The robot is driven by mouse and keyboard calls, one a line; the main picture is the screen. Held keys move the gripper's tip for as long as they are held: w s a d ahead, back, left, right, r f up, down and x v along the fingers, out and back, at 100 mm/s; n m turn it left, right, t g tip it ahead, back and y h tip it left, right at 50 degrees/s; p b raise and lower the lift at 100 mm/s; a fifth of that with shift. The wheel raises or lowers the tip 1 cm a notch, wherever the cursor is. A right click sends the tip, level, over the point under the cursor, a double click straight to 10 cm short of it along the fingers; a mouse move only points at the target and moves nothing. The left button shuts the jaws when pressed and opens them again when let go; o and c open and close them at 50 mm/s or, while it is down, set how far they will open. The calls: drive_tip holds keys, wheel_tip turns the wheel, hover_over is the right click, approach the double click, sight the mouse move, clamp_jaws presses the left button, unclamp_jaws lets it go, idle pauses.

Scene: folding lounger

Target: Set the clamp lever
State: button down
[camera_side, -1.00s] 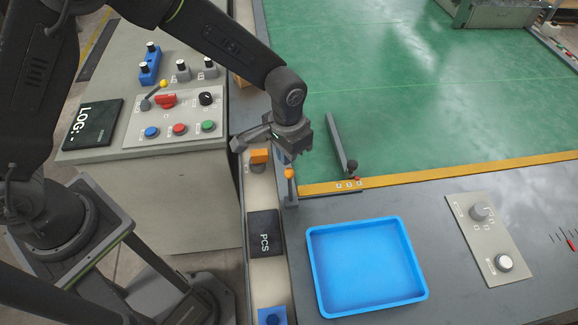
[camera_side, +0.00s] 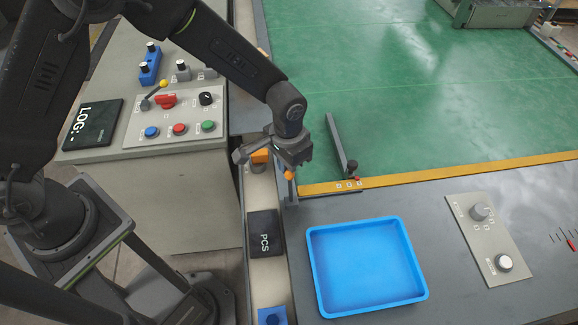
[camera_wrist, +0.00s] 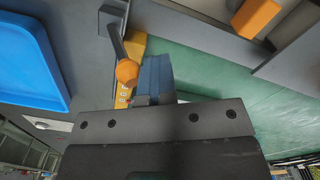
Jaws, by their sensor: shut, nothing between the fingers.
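A short dark lever with an orange ball knob (camera_side: 289,175) stands beside the rail, left of the blue tray; I take it for the clamp lever. In the wrist view its orange knob (camera_wrist: 127,73) is at upper centre, with the dark arm running up to a grey mount (camera_wrist: 112,14). My gripper (camera_side: 292,164) is just above the knob in the side view. In the wrist view the blue fingers of my gripper (camera_wrist: 154,78) are shut and empty, immediately right of the knob. I cannot tell whether they touch it. The lever's base is partly hidden in the side view.
An orange block (camera_side: 260,156) sits on the rail beside my gripper. A grey bar with a black knob (camera_side: 352,165) stands at the table edge to the right. The blue tray (camera_side: 424,286) lies in front; the green surface (camera_side: 430,90) behind is clear.

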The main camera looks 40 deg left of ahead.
sight(290, 175)
drive_tip(key=shift+s+d, duration=0.1)
drive_tip(key=shift+d, duration=0.1)
drive_tip(key=shift+s+d+r, duration=0.35)
drive_tip(key=shift+s+d, duration=0.1)
drive_tip(key=shift+s, duration=0.05)
drive_tip(key=shift+s+d, duration=0.1)
drive_tip(key=shift+d, duration=0.05)
drive_tip(key=shift+s+d+r, duration=0.15)
drive_tip(key=shift+s+d, duration=0.45)
drive_tip(key=shift+s, duration=0.05)
idle(0.5)
drive_tip(key=shift+s+d, duration=0.4)
drive_tip(key=shift+w+a+r, duration=0.15)
drive_tip(key=shift+r, duration=1.15)
drive_tip(key=shift+w+a+r, duration=0.15)
drive_tip(key=shift+r, duration=1.15)
drive_tip(key=shift+w+a+r, duration=0.15)
drive_tip(key=shift+r, duration=1.15)
